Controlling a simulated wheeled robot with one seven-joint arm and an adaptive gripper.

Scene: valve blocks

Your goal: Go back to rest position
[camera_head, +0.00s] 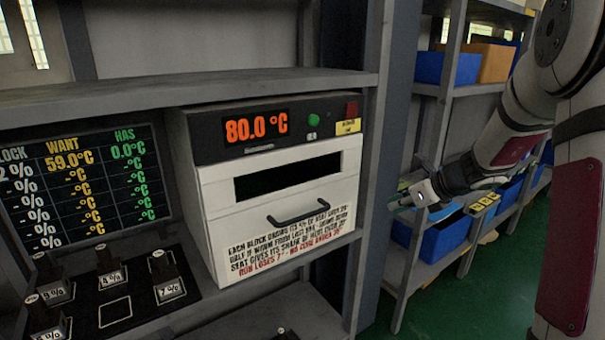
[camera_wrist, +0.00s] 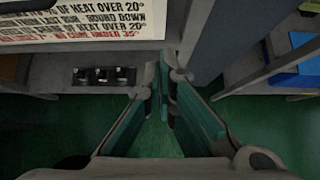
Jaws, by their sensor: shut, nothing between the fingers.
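My gripper (camera_head: 424,191) is at the right in the head view, at the end of my arm, in front of the blue bins and to the right of the oven. In the wrist view my gripper (camera_wrist: 168,85) shows its green-padded fingers coming together at the tips, shut with nothing held. The oven (camera_head: 285,180) stands on the shelf with its drawer front shut and its display reading 80.0 °C. Several labelled valve blocks (camera_head: 110,272) sit on a black board at the lower left, around an empty outlined square.
A screen (camera_head: 85,185) with WANT and HAS columns stands left of the oven. A grey shelf post (camera_head: 365,170) lies between the oven and my gripper. Blue bins (camera_head: 440,238) fill the rack at the right. Green floor (camera_head: 495,290) is open below. Dark blocks (camera_wrist: 103,76) show in the wrist view.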

